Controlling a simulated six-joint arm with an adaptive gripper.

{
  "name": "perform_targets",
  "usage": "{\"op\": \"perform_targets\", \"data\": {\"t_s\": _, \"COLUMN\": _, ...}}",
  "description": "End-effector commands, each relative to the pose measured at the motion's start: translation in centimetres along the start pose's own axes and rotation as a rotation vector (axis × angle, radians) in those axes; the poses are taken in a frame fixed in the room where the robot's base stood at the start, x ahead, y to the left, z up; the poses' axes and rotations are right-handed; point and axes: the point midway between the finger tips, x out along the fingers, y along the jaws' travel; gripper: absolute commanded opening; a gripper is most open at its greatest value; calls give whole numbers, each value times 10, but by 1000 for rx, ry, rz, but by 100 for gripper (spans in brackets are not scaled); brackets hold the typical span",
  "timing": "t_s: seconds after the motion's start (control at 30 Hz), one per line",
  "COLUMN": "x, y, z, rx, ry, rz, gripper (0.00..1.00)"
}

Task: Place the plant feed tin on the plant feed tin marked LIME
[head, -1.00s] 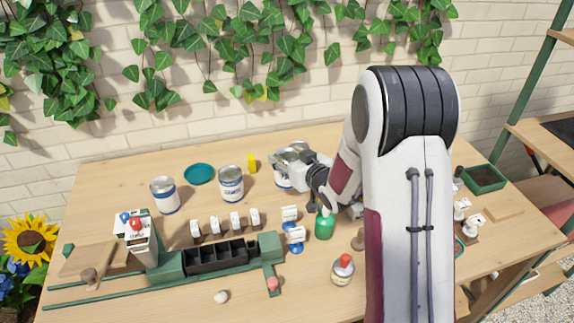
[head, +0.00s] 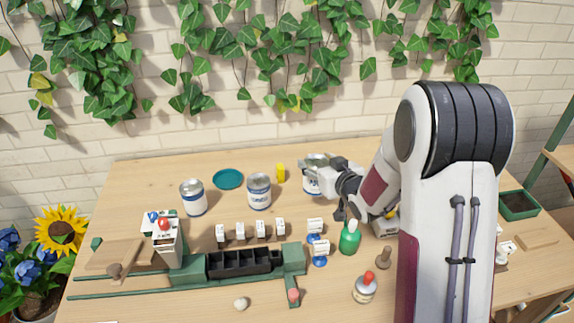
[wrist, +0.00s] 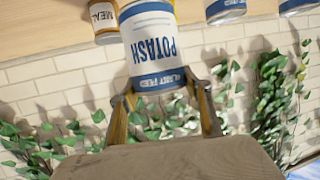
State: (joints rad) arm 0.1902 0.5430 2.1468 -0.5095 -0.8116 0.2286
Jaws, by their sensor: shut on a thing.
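My gripper (head: 325,170) is at the back of the table, right of the middle in the head view. In the wrist view its fingers (wrist: 162,93) are shut on a plant feed tin marked POTASH (wrist: 152,48), which appears upside down there. In the head view a tin with a blue and white label (head: 311,186) shows at the gripper, partly covered by it. Two more blue and white tins stand to the left, one near (head: 259,192) and one farther left (head: 193,199). I cannot read LIME on any tin.
A tin marked MEAL (wrist: 101,18) shows beside the held tin in the wrist view. A teal saucer (head: 228,179) and a yellow object (head: 281,172) lie at the back. A green bottle (head: 350,238) stands below the gripper. A black cell tray (head: 245,262) is in front.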

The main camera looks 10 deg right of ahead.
Motion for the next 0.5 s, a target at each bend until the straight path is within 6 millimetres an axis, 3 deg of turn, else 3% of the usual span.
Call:
{"op": "perform_targets", "data": {"t_s": 0.27, "x": 3, "y": -4, "z": -4, "rx": -4, "ry": 3, "rz": -6, "gripper": 16}}
{"op": "perform_targets", "data": {"t_s": 0.5, "x": 20, "y": -30, "z": -17, "rx": -20, "ry": 2, "rz": -40, "gripper": 16}}
